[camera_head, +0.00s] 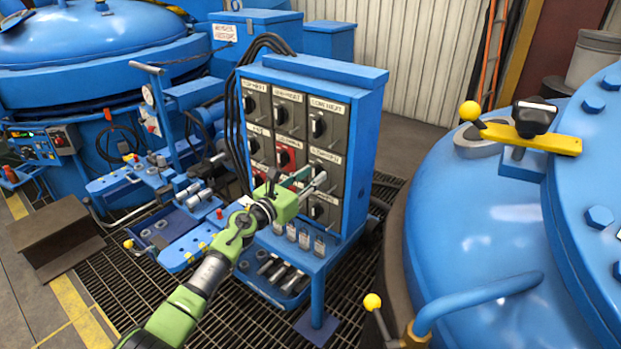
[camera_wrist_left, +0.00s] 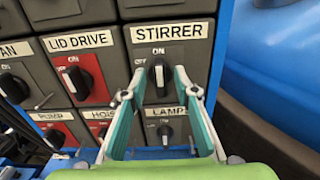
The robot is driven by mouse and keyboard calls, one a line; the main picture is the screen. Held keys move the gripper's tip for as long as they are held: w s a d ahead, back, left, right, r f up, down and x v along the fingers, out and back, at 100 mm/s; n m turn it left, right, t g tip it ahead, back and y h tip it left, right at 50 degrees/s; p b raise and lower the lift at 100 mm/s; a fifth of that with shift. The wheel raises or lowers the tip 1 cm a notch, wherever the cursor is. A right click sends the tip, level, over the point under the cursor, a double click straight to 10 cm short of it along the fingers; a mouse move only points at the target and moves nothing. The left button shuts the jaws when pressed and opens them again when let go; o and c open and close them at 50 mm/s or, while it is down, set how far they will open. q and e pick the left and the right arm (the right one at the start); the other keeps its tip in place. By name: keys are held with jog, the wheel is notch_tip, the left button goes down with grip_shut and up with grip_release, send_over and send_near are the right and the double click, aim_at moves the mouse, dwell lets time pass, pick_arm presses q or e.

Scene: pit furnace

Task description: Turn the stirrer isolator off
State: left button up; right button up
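The stirrer isolator is a grey switch box (camera_wrist_left: 196,55) labelled STIRRER, at the top centre-right in the left wrist view. Its black knob (camera_wrist_left: 159,76) has a pale mark and stands upright, toward the ON marking. My left gripper (camera_wrist_left: 160,71) is open, with its teal fingertips on either side of the knob; a gap shows at each side. Whether the tips reach the knob's depth is hard to tell. In the head view the left gripper (camera_head: 314,180) is at the right column of the blue switch cabinet (camera_head: 364,140) and partly hides this switch. My right gripper is not in view.
The red LID DRIVE switch (camera_wrist_left: 75,76) is just left, and the LAMPS switch (camera_wrist_left: 166,130) is just below. Black cables (camera_head: 233,120) hang at the cabinet's left. A large blue vessel (camera_head: 470,220) stands to the right, with a floor gap between.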

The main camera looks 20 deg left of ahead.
pick_arm(q)
grip_shut()
jog(key=shift+n, duration=0.3)
jog(key=n+p, duration=0.1)
jog(key=n, duration=0.1)
jog(key=shift+n, duration=0.3)
jog(key=n+p, duration=0.1)
jog(key=n, duration=0.2)
jog(key=shift+a+n, duration=0.15)
jog(key=shift+n, duration=0.15)
jog(key=n+p, duration=0.1)
jog(key=n, duration=0.2)
jog(key=n+p, duration=0.1)
jog(key=n, duration=0.3)
jog(key=n+p, duration=0.1)
jog(key=n, duration=0.3)
jog(key=shift+a+f, duration=0.1)
jog(key=shift+f, duration=0.2)
